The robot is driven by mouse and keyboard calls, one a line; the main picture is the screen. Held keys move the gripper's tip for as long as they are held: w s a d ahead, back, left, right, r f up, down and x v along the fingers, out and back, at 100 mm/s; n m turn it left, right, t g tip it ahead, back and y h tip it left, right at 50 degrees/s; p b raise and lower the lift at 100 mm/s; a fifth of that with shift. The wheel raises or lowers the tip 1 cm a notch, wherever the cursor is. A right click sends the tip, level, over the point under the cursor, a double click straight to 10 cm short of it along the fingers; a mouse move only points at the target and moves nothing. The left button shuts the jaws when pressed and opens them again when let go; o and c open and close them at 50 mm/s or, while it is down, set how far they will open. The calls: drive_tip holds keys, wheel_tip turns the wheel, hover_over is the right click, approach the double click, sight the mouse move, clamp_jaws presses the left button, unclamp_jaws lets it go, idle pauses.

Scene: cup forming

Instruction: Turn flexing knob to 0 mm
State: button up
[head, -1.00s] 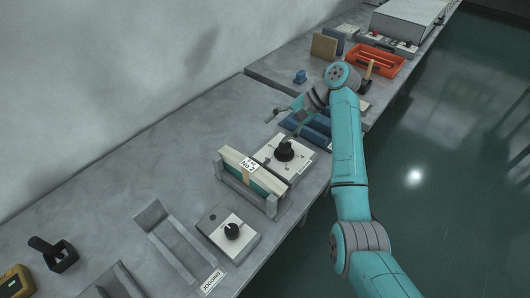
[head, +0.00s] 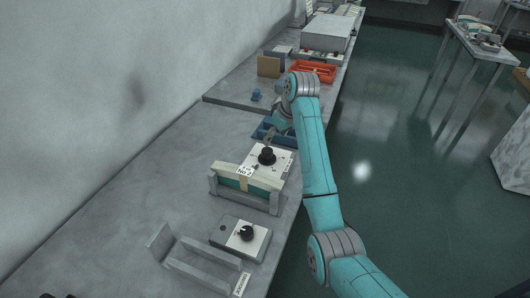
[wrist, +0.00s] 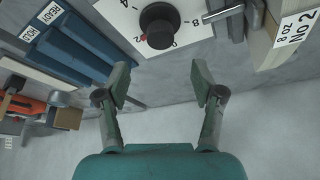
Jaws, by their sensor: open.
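A round black knob (head: 267,155) stands on a white dial plate (head: 282,160) on the bench. In the wrist view the knob (wrist: 159,25) is at the top centre, with a red mark at its lower left and printed numbers around it, only partly legible. My gripper (wrist: 160,84) is open and empty, its two fingers apart below the knob in that view and not touching it. In the head view my gripper (head: 270,137) is at the far side of the dial plate, partly hidden by my arm. I cannot read the knob's exact setting.
A grey holder (head: 243,194) with a block labelled No 2 stands beside the dial plate. A second box with a smaller black knob (head: 247,232) is nearer. Blue bins (wrist: 75,50) lie on the dial's other side. An orange tray (head: 312,71) is farther along.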

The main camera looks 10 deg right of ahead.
sight(268, 151)
drive_tip(key=x, duration=0.9)
drive_tip(key=shift+f, duration=0.15)
drive_tip(key=c, duration=1.1)
